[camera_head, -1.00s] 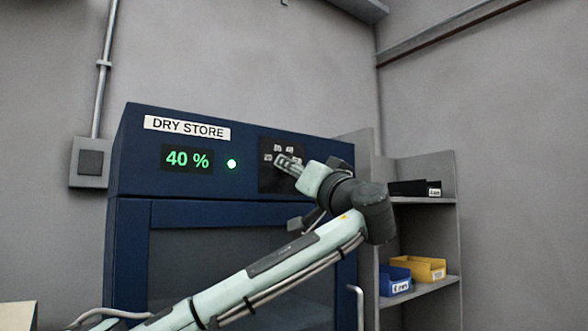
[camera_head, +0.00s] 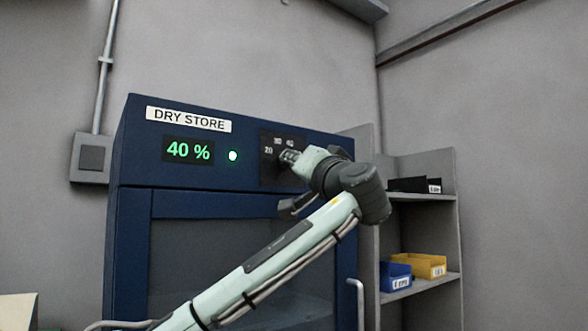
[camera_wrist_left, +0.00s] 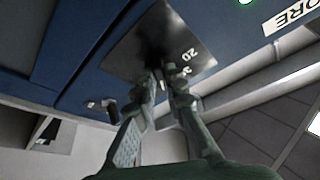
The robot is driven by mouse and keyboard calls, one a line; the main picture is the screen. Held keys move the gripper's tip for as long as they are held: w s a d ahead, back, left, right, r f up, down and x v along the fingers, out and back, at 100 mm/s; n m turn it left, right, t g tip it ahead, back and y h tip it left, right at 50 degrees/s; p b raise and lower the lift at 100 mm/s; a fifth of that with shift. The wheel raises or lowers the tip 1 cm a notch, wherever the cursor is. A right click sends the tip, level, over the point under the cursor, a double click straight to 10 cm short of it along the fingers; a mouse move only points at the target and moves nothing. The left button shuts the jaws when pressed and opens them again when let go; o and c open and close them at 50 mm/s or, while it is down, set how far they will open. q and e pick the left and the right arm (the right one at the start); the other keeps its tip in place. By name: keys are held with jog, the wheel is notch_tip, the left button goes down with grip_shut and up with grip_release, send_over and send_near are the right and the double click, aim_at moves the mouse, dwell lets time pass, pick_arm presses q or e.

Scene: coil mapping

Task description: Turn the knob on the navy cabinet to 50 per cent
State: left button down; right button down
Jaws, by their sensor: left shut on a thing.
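The navy cabinet (camera_head: 175,195), labelled DRY STORE, has a green display (camera_head: 188,150) reading 40 % and a lit round lamp (camera_head: 233,156). A dark dial plate (camera_head: 268,171) with white numbers sits at its upper right; it also shows in the left wrist view (camera_wrist_left: 135,55). My left gripper (camera_head: 285,158) is at the plate, its fingers pointing into it. In the left wrist view my left gripper (camera_wrist_left: 160,75) is closed at the plate's dark middle, on the knob, which the fingers and shadow mostly hide. My right gripper is not in view.
A grey shelf (camera_head: 455,225) stands right of the cabinet with a blue bin (camera_head: 395,277) and a yellow bin (camera_head: 425,266). A door handle (camera_head: 358,300) is at the cabinet's lower right. A wall box (camera_head: 90,158) is at the left.

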pick_arm(q)
jog(key=shift+s+a+r+m+g+h+p, duration=0.25)
jog(key=shift+m+h, duration=0.4)
jog(key=shift+m, duration=0.85)
jog(key=shift+w+d+f+m+g+h+p, duration=0.25)
jog(key=shift+m+h, duration=0.35)
jog(key=shift+m, duration=0.9)
jog(key=shift+s+a+r+m+h+p, duration=0.25)
jog(key=shift+m+h, duration=0.4)
jog(key=shift+m, duration=0.85)
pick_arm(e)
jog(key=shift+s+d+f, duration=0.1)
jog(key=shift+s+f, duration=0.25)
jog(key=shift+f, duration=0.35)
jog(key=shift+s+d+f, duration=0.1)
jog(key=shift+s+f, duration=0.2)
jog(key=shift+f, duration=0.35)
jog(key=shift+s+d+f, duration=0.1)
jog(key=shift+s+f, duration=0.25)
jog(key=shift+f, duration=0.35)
pick_arm(q)
jog(key=shift+w+d, duration=0.1)
jog(key=c, duration=1.6)
grip_release()
jog(key=v, duration=1.2)
